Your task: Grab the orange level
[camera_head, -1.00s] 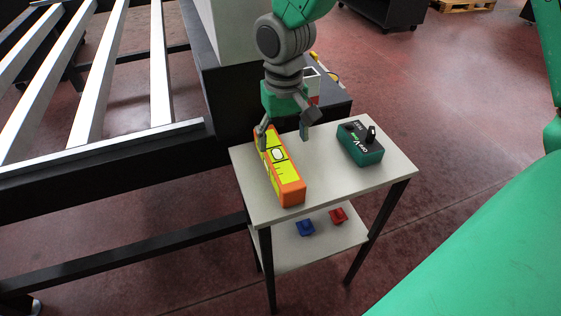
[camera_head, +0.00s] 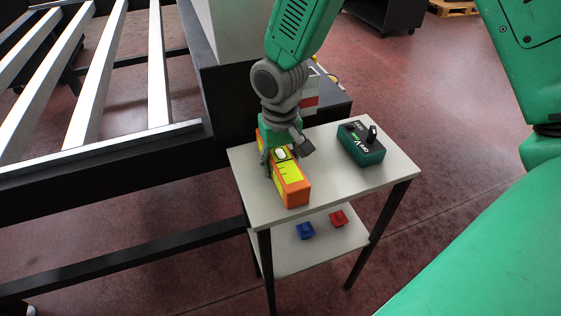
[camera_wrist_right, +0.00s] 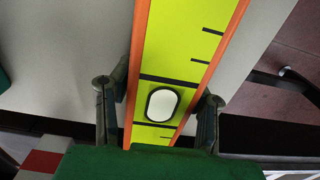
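The orange level (camera_head: 296,192) lies on the small table's top near its left edge. It has a yellow-green face with black marks and a white oval vial. My right gripper (camera_head: 285,161) is over the level's middle, pointing down, with one finger on each side of it. In the right wrist view the level (camera_wrist_right: 188,45) runs between the two fingers of the gripper (camera_wrist_right: 160,100). The fingers are spread, with a narrow gap seeming to show beside the level. My left gripper is not in view.
A green and black box with a knob (camera_head: 362,146) stands on the table top (camera_head: 335,185) to the right of the level. A blue piece (camera_head: 305,230) and a red piece (camera_head: 339,218) lie on the lower shelf. A black frame with pale slats (camera_head: 100,100) stands left.

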